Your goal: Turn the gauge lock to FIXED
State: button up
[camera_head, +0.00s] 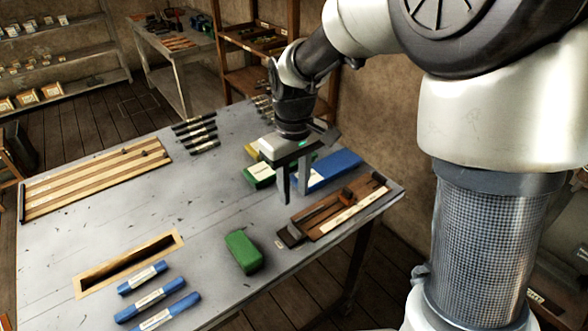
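A dark wooden gauge-like fixture (335,210) lies at the table's right front edge. It has a long slot, small dark blocks on top and a pale strip with lettering too small to read. A dark block (290,235) sits at its left end. I cannot tell which part is the gauge lock or how it is set. My gripper (295,197) points down just behind and left of the fixture, apart from it as far as I can tell. Its two fingers are spread, with nothing visible between them.
On the grey table (200,215) are a green block (242,252), a blue box (335,168), a green box (258,180), blue labelled cylinders (150,296), black ones (195,133), a slotted wooden frame (92,281) and a striped wooden board (75,187). The table's middle is clear.

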jog(key=shift+r, duration=2.3)
